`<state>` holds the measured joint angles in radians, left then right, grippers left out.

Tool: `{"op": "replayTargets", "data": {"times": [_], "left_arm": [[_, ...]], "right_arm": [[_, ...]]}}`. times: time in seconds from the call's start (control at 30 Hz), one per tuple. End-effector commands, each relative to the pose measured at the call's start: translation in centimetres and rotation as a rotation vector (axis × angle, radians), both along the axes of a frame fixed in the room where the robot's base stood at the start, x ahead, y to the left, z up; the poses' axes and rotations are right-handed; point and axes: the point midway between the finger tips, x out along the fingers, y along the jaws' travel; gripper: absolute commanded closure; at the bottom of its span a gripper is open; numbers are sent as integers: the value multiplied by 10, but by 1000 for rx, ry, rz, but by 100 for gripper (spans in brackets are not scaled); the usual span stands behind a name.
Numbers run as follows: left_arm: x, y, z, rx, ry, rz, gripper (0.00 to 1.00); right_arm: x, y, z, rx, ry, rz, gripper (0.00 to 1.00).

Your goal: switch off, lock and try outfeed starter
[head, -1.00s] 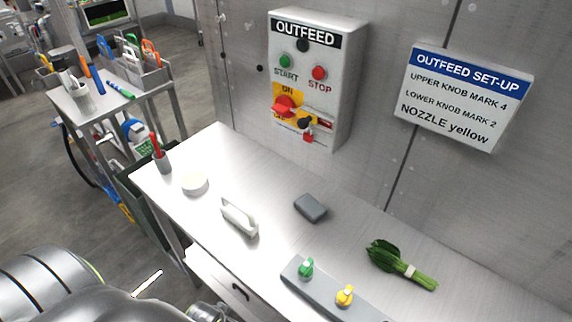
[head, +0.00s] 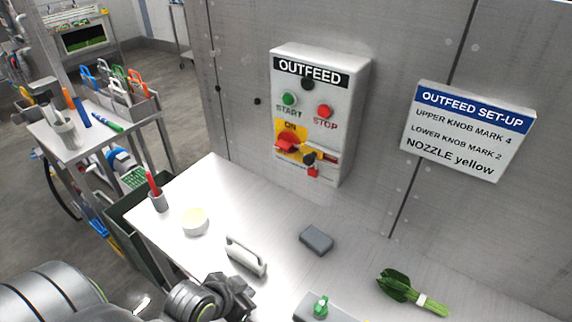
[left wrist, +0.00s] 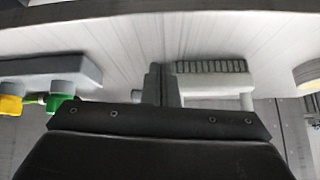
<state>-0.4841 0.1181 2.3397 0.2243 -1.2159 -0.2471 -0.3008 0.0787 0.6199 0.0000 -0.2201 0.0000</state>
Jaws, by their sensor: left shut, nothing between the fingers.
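The outfeed starter (head: 351,115) is a grey wall box with a green START button (head: 288,98), a red STOP button (head: 324,111) and a red rotary handle (head: 287,143) on a yellow ON plate. The handle's exact setting is hard to tell. A small black part (head: 309,158) and a red padlock-like piece (head: 313,171) are at the box's lower right. My left gripper (head: 240,299) is low over the bench's front, apart from the box. Its fingers (left wrist: 160,82) are shut and empty in the left wrist view. My right gripper is out of view.
The bench (head: 290,218) carries a white-handled brush (head: 246,257), a grey block (head: 317,240), a round tub (head: 195,221), a cup with a red stick (head: 158,201), greens (head: 405,290) and a green-knobbed piece (head: 321,305). A set-up sign (head: 468,130) hangs right of the box.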

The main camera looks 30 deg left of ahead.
Motion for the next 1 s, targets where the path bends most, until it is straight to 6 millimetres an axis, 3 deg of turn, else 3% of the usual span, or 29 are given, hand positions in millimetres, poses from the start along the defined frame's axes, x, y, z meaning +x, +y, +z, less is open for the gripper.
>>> {"op": "replayTargets", "data": {"times": [0.17, 0.3, 0.5, 0.67, 0.8, 1.0], "left_arm": [[54, -30, 46, -41, -299, -169, 100], [90, -47, 96, -55, -571, -259, 100], [123, -54, 174, -43, -953, -276, 100], [137, -41, 233, -13, -1221, -191, 100], [143, -19, 275, 24, -1406, -54, 100], [147, 22, 312, 80, -1551, 203, 100]], "right_arm": [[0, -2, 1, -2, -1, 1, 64], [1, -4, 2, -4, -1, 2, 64], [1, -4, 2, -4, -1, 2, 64], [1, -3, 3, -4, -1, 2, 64], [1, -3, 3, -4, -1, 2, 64], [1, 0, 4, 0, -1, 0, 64]]}}
